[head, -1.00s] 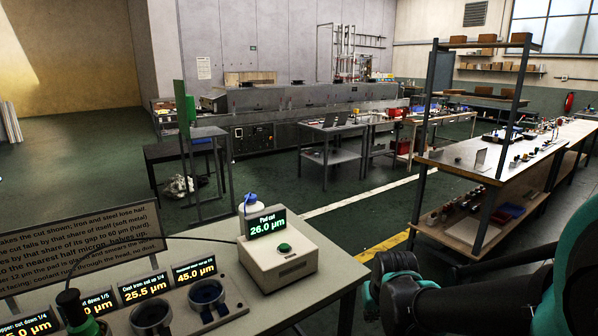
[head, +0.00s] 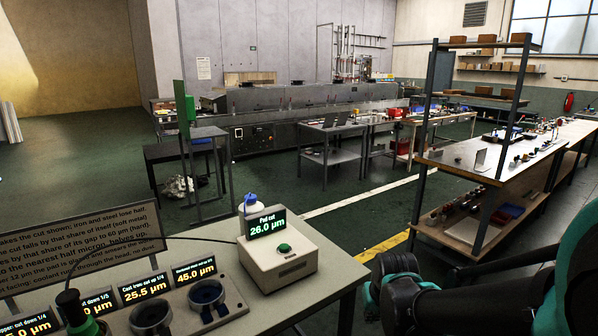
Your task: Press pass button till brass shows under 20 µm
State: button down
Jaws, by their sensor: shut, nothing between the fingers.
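A cream box (head: 278,264) stands on the near bench, with a green button (head: 284,248) on its top. Its black display (head: 267,224) reads "Pad cut 26.0 µm". To its left a sloped panel carries a row of small displays. The cast iron display (head: 144,288) reads 25.5 µm and the one beside it (head: 194,271) reads 45.0 µm. Two displays (head: 98,303) further left are partly hidden by a green-and-black knobbed tool (head: 76,312) or cut by the frame edge; I cannot make out a brass value.
Two dark round cups (head: 206,295) sit in the panel front. A brown text sign (head: 84,247) stands behind the displays, and a white bottle with a blue cap (head: 250,204) behind the box. A shelving bench (head: 480,160) stands right, with floor between.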

aim_at(283, 248)
jog(key=u, duration=1.3)
jog(key=l+u, duration=0.7)
jog(key=u, duration=0.2)
jog(key=k+l+u, duration=0.1)
jog(key=l+u, duration=0.2)
jog(key=u, duration=0.15)
jog(key=k+l, duration=0.15)
jog(key=l, duration=0.25)
jog(key=k+l, duration=0.15)
jog(key=l, duration=0.25)
